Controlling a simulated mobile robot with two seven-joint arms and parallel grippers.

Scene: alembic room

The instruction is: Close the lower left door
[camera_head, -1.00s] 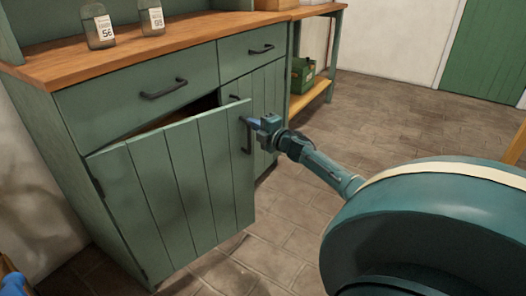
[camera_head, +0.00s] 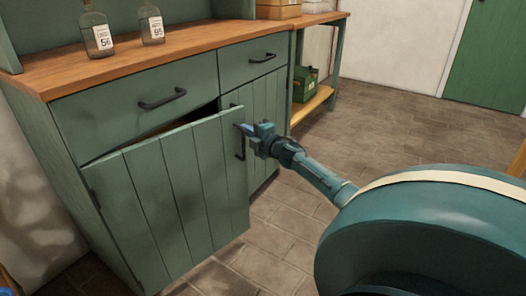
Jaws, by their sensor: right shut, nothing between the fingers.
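The lower left door (camera_head: 165,205) is a green planked cabinet door, hinged at its left edge and standing partly open. A dark gap shows above it, under the left drawer. My right gripper (camera_head: 243,129) is at the upper free edge of this door, beside the dark vertical handle (camera_head: 241,145). Its fingers are shut and hold nothing. It looks close to or touching the door edge; I cannot tell which. The lower right door (camera_head: 262,103) appears closed, partly hidden behind the open door and my gripper. My left gripper is out of view.
Two labelled bottles (camera_head: 97,32) (camera_head: 151,25) stand on the wooden countertop (camera_head: 190,50). The left drawer (camera_head: 140,100) and right drawer (camera_head: 255,60) are shut. A side table with a green crate (camera_head: 304,86) stands beyond. The tiled floor (camera_head: 400,125) is clear.

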